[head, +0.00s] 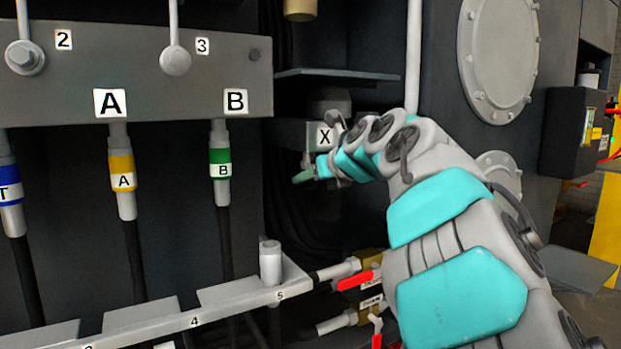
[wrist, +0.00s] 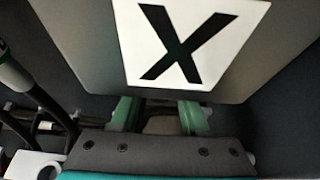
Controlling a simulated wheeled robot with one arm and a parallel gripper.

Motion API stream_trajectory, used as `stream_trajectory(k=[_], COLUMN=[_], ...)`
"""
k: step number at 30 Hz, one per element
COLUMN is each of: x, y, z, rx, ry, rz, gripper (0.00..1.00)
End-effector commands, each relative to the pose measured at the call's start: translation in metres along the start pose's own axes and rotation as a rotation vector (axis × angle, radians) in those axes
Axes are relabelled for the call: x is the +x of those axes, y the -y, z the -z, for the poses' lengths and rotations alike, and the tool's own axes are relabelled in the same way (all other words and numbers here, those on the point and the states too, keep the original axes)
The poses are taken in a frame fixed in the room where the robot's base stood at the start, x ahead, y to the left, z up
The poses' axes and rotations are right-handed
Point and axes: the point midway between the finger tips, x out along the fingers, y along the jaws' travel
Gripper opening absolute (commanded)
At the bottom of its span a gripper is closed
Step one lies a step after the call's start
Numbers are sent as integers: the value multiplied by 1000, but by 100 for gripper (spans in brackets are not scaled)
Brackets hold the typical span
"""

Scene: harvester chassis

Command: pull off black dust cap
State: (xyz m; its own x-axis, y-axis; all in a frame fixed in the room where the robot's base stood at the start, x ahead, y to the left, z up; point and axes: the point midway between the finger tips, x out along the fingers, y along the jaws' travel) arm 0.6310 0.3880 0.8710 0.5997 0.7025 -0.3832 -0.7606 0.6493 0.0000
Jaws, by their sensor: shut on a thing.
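My gripper (head: 306,172) reaches in from the right, just under the grey block marked X (head: 290,134). In the wrist view its two green fingers (wrist: 158,114) stand either side of a small, dull piece (wrist: 163,125) under the X block, and are shut on it. I take this piece to be the dust cap; it shows greyish here and its black colour is not clear. Its top is in shadow by the block's lower edge, and I cannot tell whether it still touches a fitting. In the head view my gripper hides it.
To the left, hoses marked A (head: 122,180) and B (head: 220,172) hang from the grey manifold (head: 60,95). Below is a numbered rail (head: 190,322) with a small light cylinder (head: 270,262) at slot 5. Red-handled valves (head: 358,280) sit low beside my arm. A shelf plate (head: 335,76) is above X.

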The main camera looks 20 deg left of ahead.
Motion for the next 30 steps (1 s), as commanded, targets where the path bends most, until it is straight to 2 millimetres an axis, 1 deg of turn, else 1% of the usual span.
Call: stream_trajectory(k=[14,30], x=[1,10], y=[0,0], z=[4,26], rx=[0,1], ry=[0,0], rz=[0,1], gripper=[0,0])
